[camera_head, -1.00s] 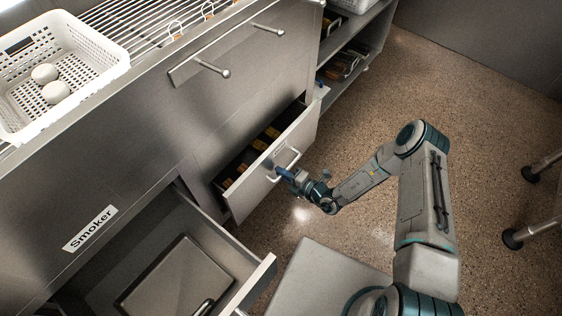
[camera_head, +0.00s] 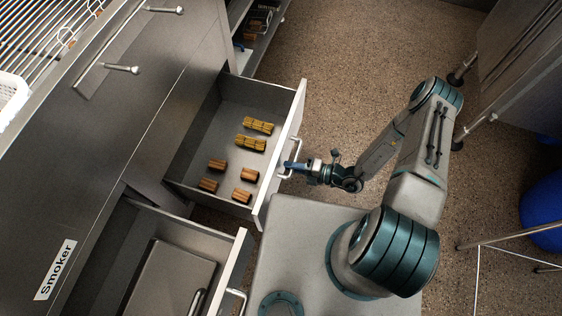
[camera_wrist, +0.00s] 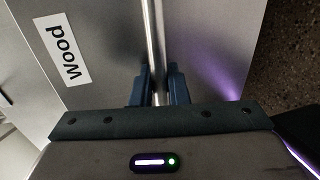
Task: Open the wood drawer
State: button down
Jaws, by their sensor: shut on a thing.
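The wood drawer (camera_head: 276,185) stands well out from the cabinet in the head view. Inside it lie several brown wood pieces (camera_head: 217,165) and yellowish bundles (camera_head: 250,142). Its bar handle (camera_head: 292,156) is on the front face. In the wrist view the front bears a "wood" label (camera_wrist: 61,54), and the handle bar (camera_wrist: 154,40) runs down between my fingers. My gripper (camera_head: 290,168) is shut on the handle; it also shows in the wrist view (camera_wrist: 159,88). The fingertips partly hide the bar.
A lower drawer (camera_head: 236,268) beside the Smoker label (camera_head: 55,270) also stands open, holding a grey flat item (camera_head: 170,280). A closed upper drawer has a bar handle (camera_head: 122,69). Metal stand legs (camera_head: 470,245) and a blue round object (camera_head: 545,205) are at right. Speckled floor (camera_head: 330,60) is clear beyond the drawer.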

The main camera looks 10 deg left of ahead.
jog(key=shift+s+d, duration=0.1)
jog(key=shift+d, duration=0.5)
jog(key=c, duration=1.5)
grip_release()
jog(key=p+v, duration=0.1)
jog(key=v, duration=1.2)
jog(key=shift+d+p, duration=0.3)
jog(key=shift+d, duration=0.1)
